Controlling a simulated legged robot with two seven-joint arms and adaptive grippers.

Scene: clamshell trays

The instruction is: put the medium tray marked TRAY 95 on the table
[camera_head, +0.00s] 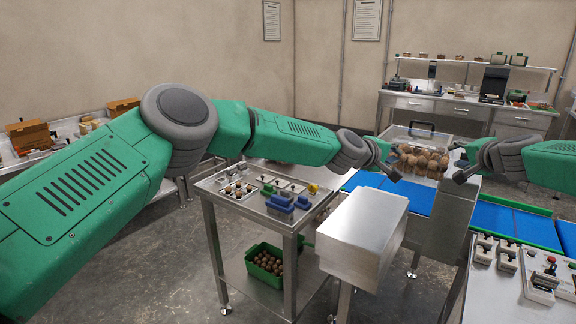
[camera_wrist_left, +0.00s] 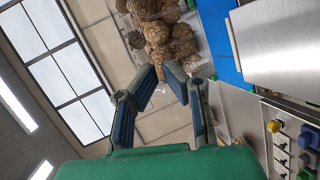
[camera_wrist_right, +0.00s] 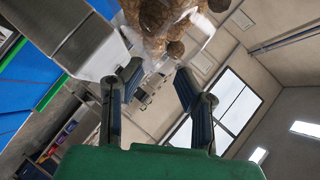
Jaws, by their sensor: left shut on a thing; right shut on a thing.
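A clear clamshell tray (camera_head: 418,138) filled with brown, rough, round items is held in the air between my two grippers, above the blue conveyor in the head view. I cannot read any mark on it. My left gripper (camera_head: 392,166) is shut on its left side. My right gripper (camera_head: 466,168) is shut on its right side. The brown contents also show beyond the fingers in the left wrist view (camera_wrist_left: 165,40) and in the right wrist view (camera_wrist_right: 160,22). A steel table (camera_head: 236,206) stands below my left arm, with small devices and blue blocks on top.
A steel box-shaped stand (camera_head: 360,232) is in the middle foreground, near the blue conveyor (camera_head: 508,219). A green crate (camera_head: 264,264) of brown items sits on the steel table's lower shelf. A bench (camera_head: 520,118) with equipment stands at the back right. Small devices lie at the lower right.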

